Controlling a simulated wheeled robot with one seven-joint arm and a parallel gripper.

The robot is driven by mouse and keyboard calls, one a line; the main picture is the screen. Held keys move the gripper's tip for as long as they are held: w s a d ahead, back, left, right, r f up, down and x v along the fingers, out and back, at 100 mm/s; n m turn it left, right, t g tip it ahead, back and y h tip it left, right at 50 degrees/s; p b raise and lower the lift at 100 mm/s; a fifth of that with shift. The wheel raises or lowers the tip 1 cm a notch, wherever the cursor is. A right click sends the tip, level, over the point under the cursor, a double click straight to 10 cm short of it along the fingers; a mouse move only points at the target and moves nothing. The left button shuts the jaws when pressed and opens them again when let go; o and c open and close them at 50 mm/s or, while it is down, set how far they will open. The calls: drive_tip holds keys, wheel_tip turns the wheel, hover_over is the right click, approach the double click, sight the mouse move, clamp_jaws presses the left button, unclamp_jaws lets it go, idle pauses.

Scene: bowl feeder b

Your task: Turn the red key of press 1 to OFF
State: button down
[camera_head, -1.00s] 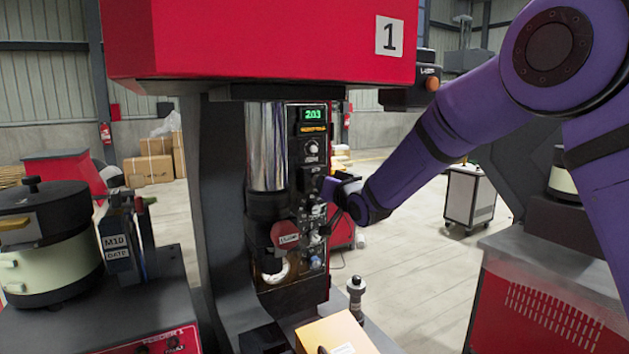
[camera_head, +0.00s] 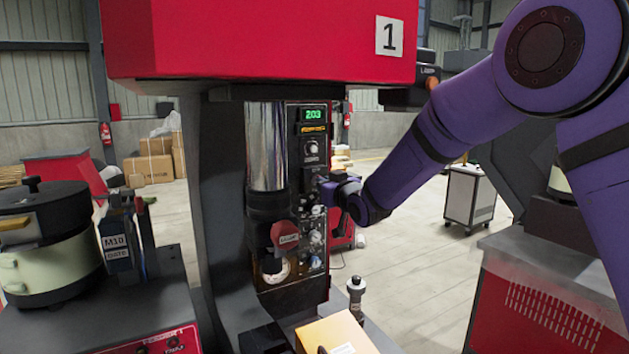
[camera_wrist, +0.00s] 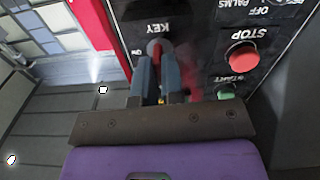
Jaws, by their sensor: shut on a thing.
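Press 1 (camera_head: 260,45) has a red head marked 1 and a dark control panel (camera_head: 312,170) on its column. My gripper (camera_wrist: 158,62) is at this panel. In the wrist view its two blue-grey fingers are shut on the red key (camera_wrist: 157,47), which shows between their tips under the upside-down KEY label. An ON mark shows left of the key. The fingers hide part of the key, and I cannot clearly read its angle. In the head view my gripper (camera_head: 329,190) is small at the panel's right edge, and the key cannot be made out.
A red STOP button (camera_wrist: 241,56) and a green START button (camera_wrist: 226,92) sit right of the key in the wrist view. A bowl feeder (camera_head: 50,255) stands left of the press. Open floor lies to the right.

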drive_tip(key=c, duration=1.2)
unclamp_jaws()
drive_tip(key=shift+o, duration=0.2)
drive_tip(key=v, duration=0.7)
drive_tip(key=s+d+r+m+g+h, duration=0.2)
drive_tip(key=s+d+r+h, duration=0.15)
drive_tip(key=s+d, duration=0.5)
drive_tip(key=s+d+r+m+g+h, duration=0.1)
drive_tip(key=s+d+r+m+h, duration=0.25)
drive_tip(key=d, duration=0.75)
drive_tip(key=s+d+f+g+h, duration=0.1)
drive_tip(key=s+d+g, duration=0.1)
drive_tip(key=s, duration=0.7)
drive_tip(key=s+d+f+m+g+h, duration=0.1)
drive_tip(key=s+d, duration=0.4)
drive_tip(key=s, duration=0.5)
drive_tip(key=s+d+f+m+g+h, duration=0.1)
drive_tip(key=s+d+f+g, duration=0.1)
drive_tip(key=s, duration=0.8)
drive_tip(key=shift+s+d+f+g, duration=0.2)
drive_tip(key=shift+d+f+g, duration=0.2)
drive_tip(key=shift+d+g, duration=0.6)
